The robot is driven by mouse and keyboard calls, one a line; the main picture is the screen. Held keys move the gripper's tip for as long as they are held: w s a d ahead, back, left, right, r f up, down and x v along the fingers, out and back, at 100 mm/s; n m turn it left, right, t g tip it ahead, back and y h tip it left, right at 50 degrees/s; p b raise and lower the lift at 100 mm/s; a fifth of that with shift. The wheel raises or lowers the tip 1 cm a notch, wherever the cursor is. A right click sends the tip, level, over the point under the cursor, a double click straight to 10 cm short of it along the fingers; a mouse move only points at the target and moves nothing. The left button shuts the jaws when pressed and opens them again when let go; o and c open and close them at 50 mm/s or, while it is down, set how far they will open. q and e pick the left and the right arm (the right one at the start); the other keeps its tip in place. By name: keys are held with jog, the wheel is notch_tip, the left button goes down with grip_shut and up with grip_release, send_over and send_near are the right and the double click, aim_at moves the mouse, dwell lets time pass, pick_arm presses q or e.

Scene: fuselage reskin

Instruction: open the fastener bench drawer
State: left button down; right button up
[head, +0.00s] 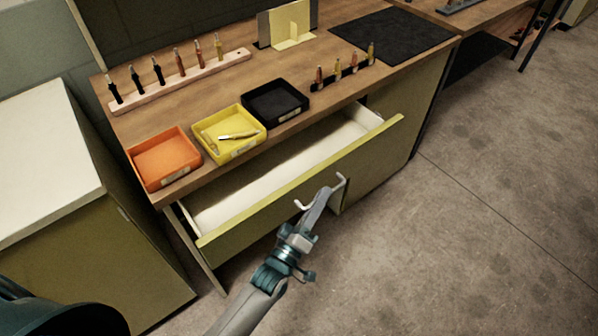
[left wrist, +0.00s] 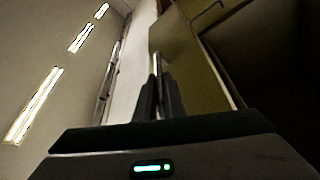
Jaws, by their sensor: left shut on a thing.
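The fastener bench drawer (head: 290,195) stands pulled out from the wooden bench, with a yellow-green front and a pale interior. The part of its interior in view looks empty. A light handle (head: 339,180) sticks out from the drawer front. My left gripper (head: 322,196) is at this handle and shut on it, covering its middle. In the left wrist view, the dark fingers (left wrist: 160,98) point at the yellow-green drawer front (left wrist: 190,65). My right gripper is not in view.
On the bench top stand an orange tray (head: 163,172), a yellow tray (head: 247,153) with small tools, and a black tray (head: 299,108). A pale rack (head: 190,76) holds several drivers. A white-topped cabinet (head: 45,150) stands at left. The floor at right is clear.

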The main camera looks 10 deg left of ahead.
pick_arm(q)
jog(key=s+d, duration=0.6)
jog(key=d, duration=0.2)
jog(key=shift+s+d, duration=0.3)
jog(key=shift+s, duration=0.05)
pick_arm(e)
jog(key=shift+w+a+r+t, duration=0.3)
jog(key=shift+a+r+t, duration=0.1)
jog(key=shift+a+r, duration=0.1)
pick_arm(q)
jog(key=c, duration=2.1)
grip_release()
jog(key=shift+f, duration=0.1)
